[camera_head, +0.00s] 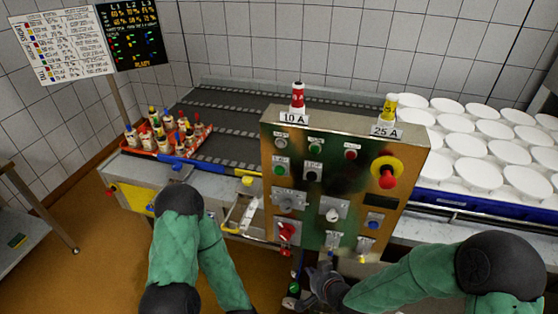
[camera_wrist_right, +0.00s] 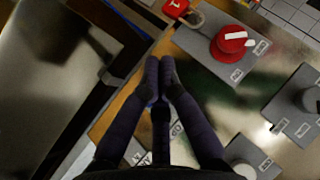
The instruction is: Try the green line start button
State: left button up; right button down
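The steel control panel (camera_head: 325,185) stands in the middle of the head view. A green button (camera_head: 279,169) sits at its upper left, and a smaller green button or lamp (camera_head: 315,149) sits at its top; their labels are too small to read. My right gripper (camera_head: 318,286) is low in front of the panel, below its lower edge and well below both green buttons. In the right wrist view my right gripper (camera_wrist_right: 160,66) has its two dark fingertips together with nothing between them. My left arm is folded at the lower left; its gripper is not in view.
A red emergency button (camera_head: 387,179) on a yellow ring is at the panel's right. A red rotary switch (camera_head: 287,232) is at its lower left, also in the wrist view (camera_wrist_right: 228,42), near a padlock (camera_wrist_right: 195,18). Bottles fill a red crate (camera_head: 163,155). White moulds (camera_head: 478,177) lie at right.

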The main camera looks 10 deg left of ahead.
aim_at(280, 170)
jog(key=a+r+t+y+p, duration=0.1)
jog(key=a+r, duration=0.3)
jog(key=r, duration=0.5)
jog(key=a+r+n+t+y+p, duration=0.1)
jog(key=a+r+y+p, duration=0.1)
jog(key=r, duration=0.7)
jog(key=a+r+t+y+p, duration=0.2)
jog(key=a+r+p, duration=0.1)
jog(key=a+r, duration=0.4)
notch_tip(280, 170, up, 3)
jog(key=shift+s+f+n+y, duration=0.1)
jog(key=shift+s+n+y, duration=0.2)
jog(key=shift+n, duration=0.1)
jog(key=shift+w, duration=0.2)
jog(key=w, duration=0.8)
jog(key=shift+w+d+b, duration=0.25)
jog(key=shift+b, duration=0.2)
jog(key=shift+w, duration=0.15)
